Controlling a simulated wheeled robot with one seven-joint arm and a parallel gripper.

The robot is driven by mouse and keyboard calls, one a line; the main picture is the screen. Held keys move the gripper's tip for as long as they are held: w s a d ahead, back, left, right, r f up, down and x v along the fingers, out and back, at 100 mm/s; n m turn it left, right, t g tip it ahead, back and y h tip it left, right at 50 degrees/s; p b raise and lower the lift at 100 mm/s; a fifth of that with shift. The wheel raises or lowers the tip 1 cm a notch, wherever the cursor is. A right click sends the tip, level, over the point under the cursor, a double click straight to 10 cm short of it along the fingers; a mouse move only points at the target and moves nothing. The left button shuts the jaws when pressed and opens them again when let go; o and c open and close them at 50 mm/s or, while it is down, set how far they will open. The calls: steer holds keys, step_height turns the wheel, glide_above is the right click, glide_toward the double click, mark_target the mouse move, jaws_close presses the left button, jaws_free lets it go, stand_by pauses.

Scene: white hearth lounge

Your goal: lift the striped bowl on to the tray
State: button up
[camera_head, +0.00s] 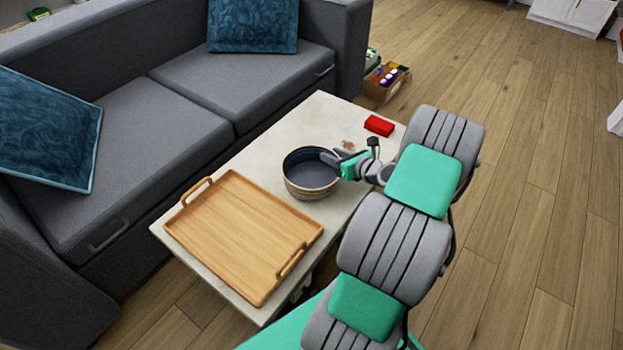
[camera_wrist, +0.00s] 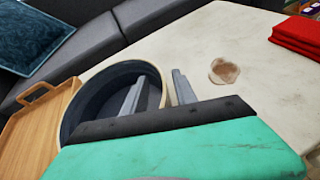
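The striped bowl (camera_head: 310,191), dark inside with a pale banded outer wall, stands upright on the low table. It also shows in the wrist view (camera_wrist: 88,98). The wooden tray (camera_head: 240,235) with two end handles lies empty on the table, left of and nearer than the bowl. Its edge shows in the wrist view (camera_wrist: 30,135). My gripper (camera_head: 336,156) is at the bowl's right rim. In the wrist view my gripper (camera_wrist: 158,78) is open, one finger inside the bowl and one outside. Gaps show between the fingers and the rim. The finger bases are hidden.
The pale table (camera_head: 325,120) also bears a folded red cloth (camera_head: 379,125) and a brownish stain (camera_head: 347,145) behind my gripper. A grey sofa (camera_head: 150,140) runs along the table's left side. A box of small items (camera_head: 388,80) stands on the floor beyond. Open wooden floor is right.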

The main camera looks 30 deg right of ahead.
steer(key=shift+c, duration=0.4)
jaws_close()
stand_by(0.9)
